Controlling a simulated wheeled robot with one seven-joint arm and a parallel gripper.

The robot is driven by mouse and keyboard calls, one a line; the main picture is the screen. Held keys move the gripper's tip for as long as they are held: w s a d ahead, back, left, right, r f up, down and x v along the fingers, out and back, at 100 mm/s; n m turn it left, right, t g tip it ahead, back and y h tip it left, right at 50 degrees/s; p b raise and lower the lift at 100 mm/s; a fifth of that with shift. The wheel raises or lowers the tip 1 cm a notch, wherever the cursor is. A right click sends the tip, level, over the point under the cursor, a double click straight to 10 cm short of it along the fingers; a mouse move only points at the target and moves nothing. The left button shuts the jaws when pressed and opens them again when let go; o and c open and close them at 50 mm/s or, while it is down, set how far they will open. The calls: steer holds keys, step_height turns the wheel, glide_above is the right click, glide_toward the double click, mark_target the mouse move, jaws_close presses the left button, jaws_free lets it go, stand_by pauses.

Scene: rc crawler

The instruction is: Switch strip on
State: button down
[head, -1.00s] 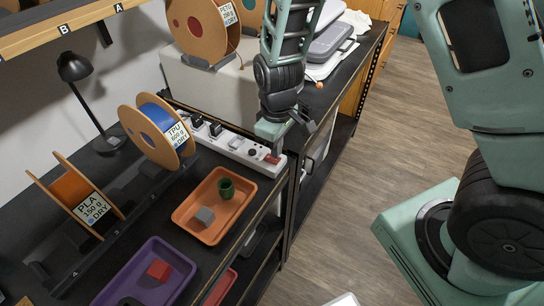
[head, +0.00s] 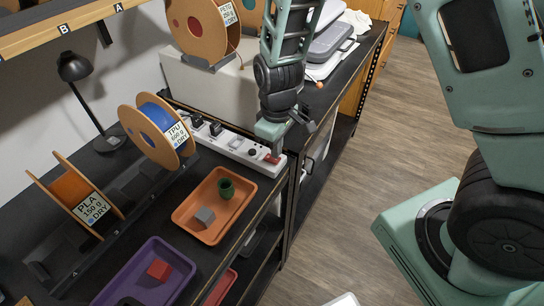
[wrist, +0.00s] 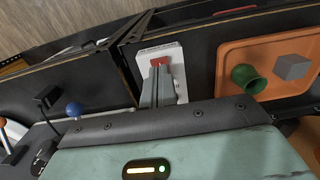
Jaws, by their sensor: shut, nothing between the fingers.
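The white power strip (head: 232,146) lies along the back edge of the dark bench, with dark plugs in its far part. Its red rocker switch (head: 272,159) is at the near right end and also shows in the wrist view (wrist: 160,62). My gripper (head: 275,152) points down at that end, shut and empty, its fingertips right at the switch. In the wrist view my gripper (wrist: 159,70) overlaps the near part of the switch. I cannot tell whether the tips touch it, or which way the rocker is tilted.
An orange tray (head: 188,227) with a green cup (head: 226,188) and grey block (head: 205,215) lies just in front of the strip. A blue spool (head: 156,131) stands left of it. A purple tray (head: 126,276) holds a red block. Open floor lies right.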

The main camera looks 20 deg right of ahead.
steer(key=shift+f+b, duration=0.65)
steer(key=shift+f, duration=0.2)
stand_by(0.3)
steer(key=shift+r+p, duration=3.1)
steer(key=shift+r, duration=0.5)
steer(key=shift+f, duration=0.1)
steer(key=s+a+r+b, duration=0.3)
steer(key=s+b, duration=0.1)
steer(key=s, duration=0.6)
steer(key=s+a+r+b, duration=0.3)
steer(key=s+r+b, duration=0.1)
steer(key=s, duration=0.6)
steer(key=shift+a+r+n+y, duration=0.15)
steer(key=shift+r+n+y, duration=0.05)
steer(key=shift+n+y, duration=0.1)
